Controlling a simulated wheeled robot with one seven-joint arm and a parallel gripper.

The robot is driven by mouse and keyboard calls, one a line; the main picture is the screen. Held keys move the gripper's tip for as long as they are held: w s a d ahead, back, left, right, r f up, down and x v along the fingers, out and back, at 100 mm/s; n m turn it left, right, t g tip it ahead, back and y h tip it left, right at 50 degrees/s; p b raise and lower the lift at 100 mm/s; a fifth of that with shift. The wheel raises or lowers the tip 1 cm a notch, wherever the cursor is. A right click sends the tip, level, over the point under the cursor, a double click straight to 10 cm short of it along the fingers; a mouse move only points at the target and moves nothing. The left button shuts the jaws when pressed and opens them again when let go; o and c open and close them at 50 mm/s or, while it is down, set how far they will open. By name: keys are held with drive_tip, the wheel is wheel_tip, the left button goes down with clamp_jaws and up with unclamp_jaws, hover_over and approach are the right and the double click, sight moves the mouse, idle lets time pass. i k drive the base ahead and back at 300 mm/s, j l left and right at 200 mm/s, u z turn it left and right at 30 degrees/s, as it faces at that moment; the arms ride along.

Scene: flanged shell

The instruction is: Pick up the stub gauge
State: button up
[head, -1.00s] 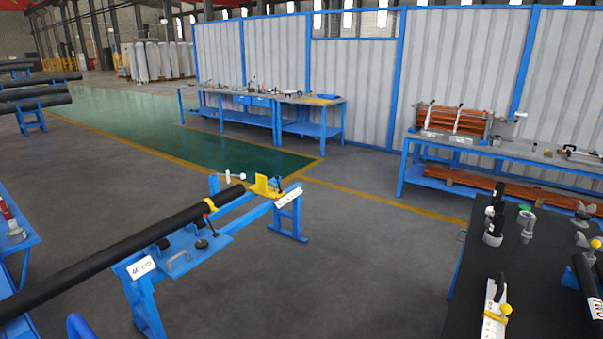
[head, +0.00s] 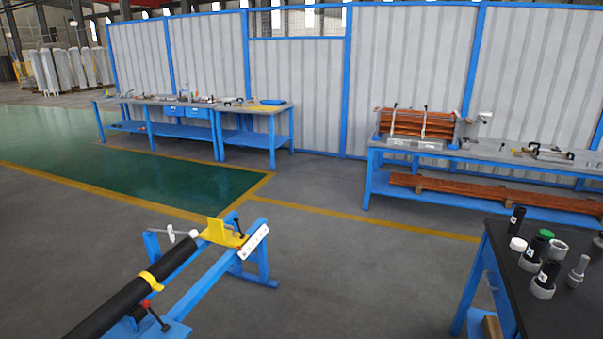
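I cannot tell which thing in the head view is the stub gauge. Several small parts stand on the black-topped table (head: 511,287) at the lower right: dark cylinders in grey rings, such as one dark cylinder (head: 548,272), a white-capped piece (head: 518,244), a green-capped piece (head: 546,235), a grey ring (head: 558,247) and a grey stemmed piece (head: 578,271). The right and front parts of this table are cut off by the picture edge. My gripper is not in view.
A black pipe (head: 126,300) with a yellow band lies on a blue stand (head: 196,287) at the lower left. Workbenches (head: 280,108) stand along the panelled wall, and another (head: 470,158) at the right holds orange-brown rods. Open grey floor (head: 350,265) lies between stand and black-topped table.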

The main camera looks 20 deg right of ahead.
sight(575, 276)
drive_tip(key=i+l+z, duration=0.2)
drive_tip(key=i+z, duration=0.25)
drive_tip(key=i, duration=0.2)
drive_tip(key=i+z, duration=0.45)
drive_tip(key=i, duration=0.2)
drive_tip(key=i+j+z, duration=0.25)
drive_tip(key=i+z, duration=0.2)
drive_tip(key=i, duration=0.2)
drive_tip(key=i+l+z, duration=0.1)
drive_tip(key=i+z, duration=0.55)
drive_tip(key=z, duration=0.15)
drive_tip(key=i+j+z, duration=0.1)
drive_tip(key=i+z, duration=0.3)
drive_tip(key=i+l+z, duration=0.2)
drive_tip(key=i+z, duration=0.2)
drive_tip(key=i, duration=0.05)
